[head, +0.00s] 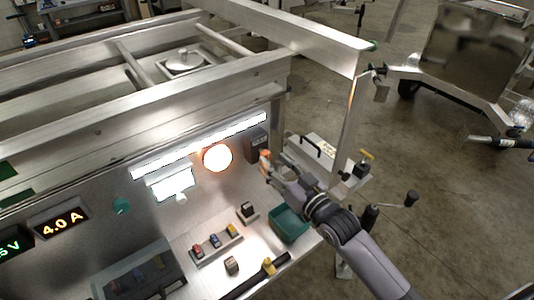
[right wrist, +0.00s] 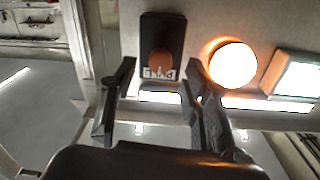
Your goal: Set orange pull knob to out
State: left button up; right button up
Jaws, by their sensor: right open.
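The orange pull knob (right wrist: 161,62) sits on a dark plate (right wrist: 175,30) with a white label reading PULL, on the metal panel. In the head view the dark plate (head: 258,143) is right of the round lamp, and the orange knob (head: 265,155) is partly hidden by my right gripper (head: 268,166). In the right wrist view my right gripper (right wrist: 160,72) is open, one finger on each side of the knob, with visible gaps between fingers and knob. Whether the fingertips reach the knob's depth is unclear. My left gripper is in no view.
A glowing round lamp (head: 218,157) and a bright rectangular light (head: 173,183) are beside the plate. Below are a row of coloured switches (head: 216,243), a teal bin (head: 289,224) and a yellow-ended lever (head: 262,272). A metal post (head: 350,120) rises to the right.

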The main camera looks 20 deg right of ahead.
aim_at(268, 157)
jog(key=shift+x, duration=2.15)
jog(key=shift+c, duration=0.2)
grip_shut()
